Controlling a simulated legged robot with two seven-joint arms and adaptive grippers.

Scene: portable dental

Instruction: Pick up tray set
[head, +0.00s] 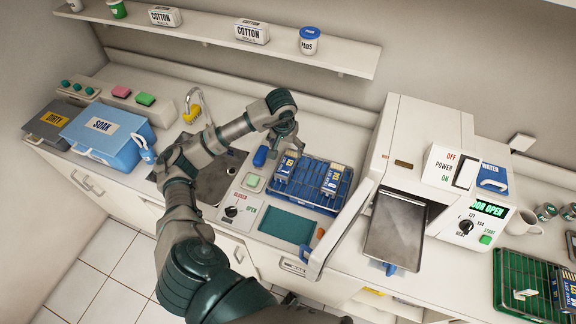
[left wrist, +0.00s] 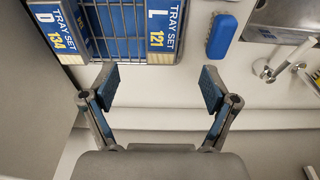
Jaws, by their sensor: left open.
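Two tray sets, blue and white packs, stand in a blue wire rack (head: 318,202) on the counter. The left one (head: 288,165) reads L 121 in the left wrist view (left wrist: 164,28); the right one (head: 332,179) reads D 134 there (left wrist: 55,30). My left gripper (head: 284,140) is just behind the rack, near the left pack. In the left wrist view its two fingers (left wrist: 157,86) are wide apart with nothing between them, and the packs lie beyond the fingertips. My right gripper is not in view.
A green rack (head: 522,285) holds more packs. A sink (head: 218,178) and blue soak bin (head: 105,135) are left.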

